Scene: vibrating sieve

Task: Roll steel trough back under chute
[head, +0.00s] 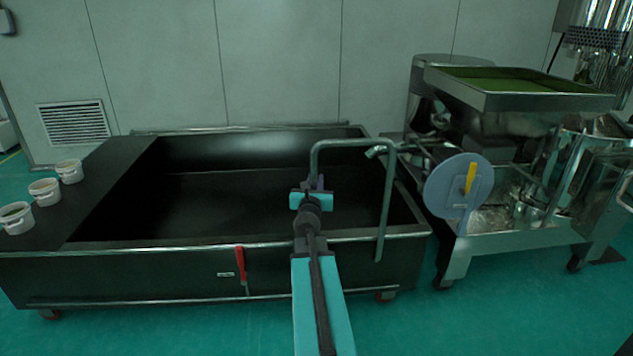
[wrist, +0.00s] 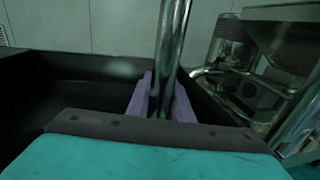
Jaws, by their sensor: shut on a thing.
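The dark steel trough (head: 130,268) is a long, open, empty-looking tub on red casters, left of the sieve machine (head: 540,103). Its right end is close to the machine. A bent metal push handle (head: 350,142) rises at its right front. My gripper (head: 314,187) is shut on the left upright of this handle. In the wrist view, my purple fingers (wrist: 161,98) sit either side of the shiny upright bar (wrist: 168,50). A narrow metal pipe (head: 400,147) on the machine's left side reaches toward the trough's right end. I cannot tell whether it is the chute.
A red lever (head: 241,264) is on the trough's front wall. Several white buckets (head: 45,192) stand on its left ledge. A round grey disc with a yellow handle (head: 459,187) sticks out from the machine's front. The green floor (head: 500,310) in front is clear; a wall stands behind.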

